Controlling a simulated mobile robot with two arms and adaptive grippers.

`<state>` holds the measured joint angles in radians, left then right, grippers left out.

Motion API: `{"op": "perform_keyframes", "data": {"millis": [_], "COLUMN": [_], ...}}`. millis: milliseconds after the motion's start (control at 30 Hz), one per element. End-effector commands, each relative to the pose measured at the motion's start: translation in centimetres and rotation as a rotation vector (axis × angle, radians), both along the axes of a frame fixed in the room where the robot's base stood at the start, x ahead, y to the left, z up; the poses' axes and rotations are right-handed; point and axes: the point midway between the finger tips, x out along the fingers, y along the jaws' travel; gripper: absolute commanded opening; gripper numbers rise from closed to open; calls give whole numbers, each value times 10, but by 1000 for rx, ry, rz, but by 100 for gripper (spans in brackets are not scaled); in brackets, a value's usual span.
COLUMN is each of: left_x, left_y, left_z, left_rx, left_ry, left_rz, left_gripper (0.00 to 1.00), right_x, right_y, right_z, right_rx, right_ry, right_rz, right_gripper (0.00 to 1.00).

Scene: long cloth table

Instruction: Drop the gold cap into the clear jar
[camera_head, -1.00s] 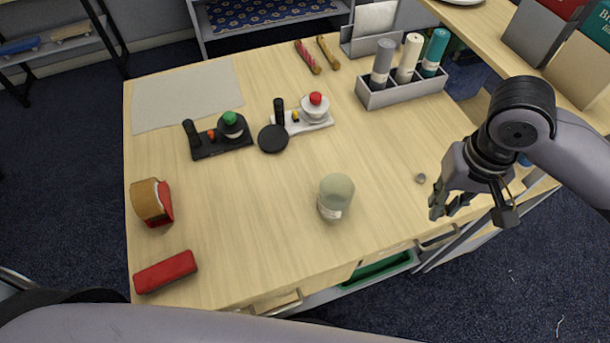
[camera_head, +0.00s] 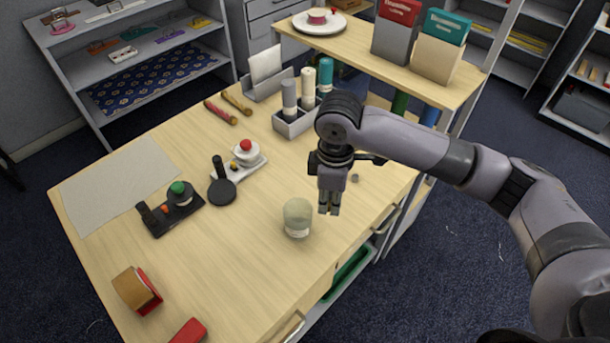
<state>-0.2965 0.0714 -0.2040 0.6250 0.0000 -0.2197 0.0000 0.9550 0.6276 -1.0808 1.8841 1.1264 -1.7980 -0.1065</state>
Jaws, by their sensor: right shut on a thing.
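The clear jar (camera_head: 298,218) stands upright near the table's front edge, pale and translucent with a light label low on its side. My right gripper (camera_head: 329,208) is just to the right of the jar, pointing down, its fingers close together. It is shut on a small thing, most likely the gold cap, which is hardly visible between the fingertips. I cannot tell the gripper's exact height above the table. A small greyish round piece (camera_head: 355,178) lies on the table to the right of the gripper. My left gripper is not in view.

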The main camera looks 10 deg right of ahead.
Motion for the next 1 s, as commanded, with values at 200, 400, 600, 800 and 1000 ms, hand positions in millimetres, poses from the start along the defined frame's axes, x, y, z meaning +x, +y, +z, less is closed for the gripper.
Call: {"op": "perform_keyframes", "data": {"millis": [200,400,600,800,1000], "left_x": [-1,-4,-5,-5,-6], "left_y": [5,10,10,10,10], "left_z": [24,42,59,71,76], "left_rx": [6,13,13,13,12], "left_ry": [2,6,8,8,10], "left_rz": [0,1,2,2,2], "left_gripper": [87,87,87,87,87], "right_x": [18,33,46,54,58], "right_y": [12,21,30,37,39], "right_z": [3,0,-3,-7,-10], "right_rx": [1,2,2,3,3], "right_ry": [2,2,1,0,0], "right_rz": [338,654,971,1232,1370], "right_gripper": [2,2,2,2,2]}}
